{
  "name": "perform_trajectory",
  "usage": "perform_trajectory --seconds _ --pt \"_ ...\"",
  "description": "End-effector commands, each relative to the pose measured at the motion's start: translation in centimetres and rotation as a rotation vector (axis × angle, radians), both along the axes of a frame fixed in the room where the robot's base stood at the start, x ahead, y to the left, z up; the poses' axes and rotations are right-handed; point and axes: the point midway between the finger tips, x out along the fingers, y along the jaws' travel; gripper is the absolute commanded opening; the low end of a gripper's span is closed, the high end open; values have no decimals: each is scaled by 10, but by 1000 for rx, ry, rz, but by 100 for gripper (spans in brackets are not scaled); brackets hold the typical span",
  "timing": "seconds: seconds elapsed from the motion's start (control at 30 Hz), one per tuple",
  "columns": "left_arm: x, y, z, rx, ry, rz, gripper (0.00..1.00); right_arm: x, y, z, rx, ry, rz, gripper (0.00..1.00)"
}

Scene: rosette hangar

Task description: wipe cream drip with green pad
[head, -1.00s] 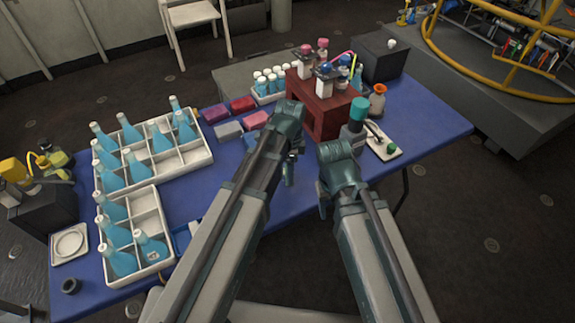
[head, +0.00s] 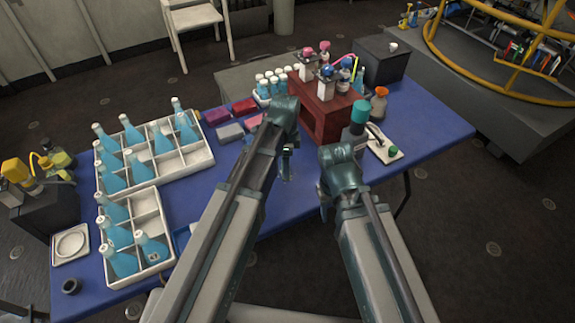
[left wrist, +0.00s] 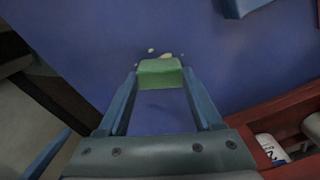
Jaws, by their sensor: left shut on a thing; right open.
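In the left wrist view my left gripper (left wrist: 160,82) is shut on the green pad (left wrist: 159,68), held between its fingertips over the blue tabletop. The cream drip (left wrist: 166,55) shows as small pale spots just beyond the pad's far edge. The pad may cover part of it, and I cannot tell whether pad and table touch. In the head view my left gripper (head: 287,165) points down in front of the red rack, mostly hidden by its own arm. My right gripper (head: 324,205) is low over the near side of the table, open, with its fingers barely visible.
The dark red rack (head: 345,112) stands close to the right of my left gripper. Coloured blocks (head: 230,132) lie behind it. White crates (head: 207,158) of blue bottles fill the left. A white tray (head: 377,150) and teal-capped bottle (head: 356,125) are at right.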

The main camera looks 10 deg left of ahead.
Motion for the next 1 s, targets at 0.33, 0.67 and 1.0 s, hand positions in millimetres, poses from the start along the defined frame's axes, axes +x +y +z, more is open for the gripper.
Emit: perform_trajectory --seconds 0.33,0.67,1.0 --pt "24 16 1 6 -8 5 22 0 0 1 0 0 0 50" --pt "32 23 2 4 -5 1 22 0 0 1 0 0 0 50" --pt "31 22 12 3 -4 1 22 0 0 12 0 0 0 50"
